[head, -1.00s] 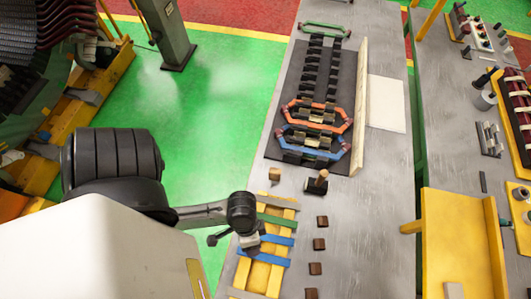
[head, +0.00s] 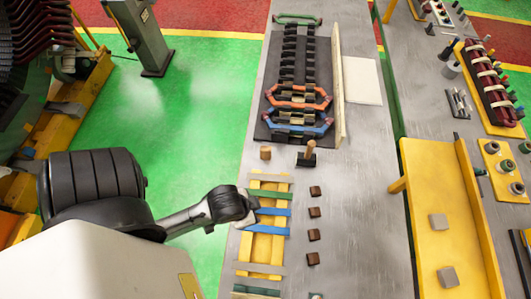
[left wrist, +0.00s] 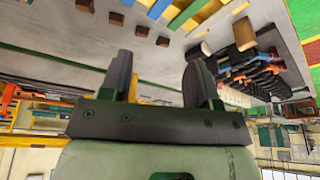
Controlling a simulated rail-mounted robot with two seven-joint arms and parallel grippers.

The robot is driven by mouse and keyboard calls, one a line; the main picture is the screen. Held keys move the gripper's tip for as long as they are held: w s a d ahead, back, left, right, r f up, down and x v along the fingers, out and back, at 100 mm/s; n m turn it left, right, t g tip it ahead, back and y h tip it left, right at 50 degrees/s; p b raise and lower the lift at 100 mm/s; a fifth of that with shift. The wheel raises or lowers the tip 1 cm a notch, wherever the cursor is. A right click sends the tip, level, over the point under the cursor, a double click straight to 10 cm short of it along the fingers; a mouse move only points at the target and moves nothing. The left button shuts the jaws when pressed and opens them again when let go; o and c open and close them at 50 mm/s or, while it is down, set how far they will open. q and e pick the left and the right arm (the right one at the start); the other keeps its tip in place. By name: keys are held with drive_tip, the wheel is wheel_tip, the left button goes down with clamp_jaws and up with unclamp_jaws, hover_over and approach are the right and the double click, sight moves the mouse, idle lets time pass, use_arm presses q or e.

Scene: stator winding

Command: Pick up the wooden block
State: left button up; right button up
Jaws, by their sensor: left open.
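A small tan wooden block (head: 265,153) stands on the grey bench, just beyond the yellow rack. My right gripper is not seen.
A black piece with a wooden handle (head: 308,155) stands right of the tan block. The yellow rack (head: 262,247) holds blue and green strips. A black fixture with orange and blue coils (head: 298,100) lies beyond. Bare bench is right of the brown blocks.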

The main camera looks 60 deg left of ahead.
use_arm(q)
drive_tip(key=shift+d, duration=0.1)
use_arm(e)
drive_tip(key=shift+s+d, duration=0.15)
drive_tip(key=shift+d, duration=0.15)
use_arm(q)
drive_tip(key=shift+o, duration=0.2)
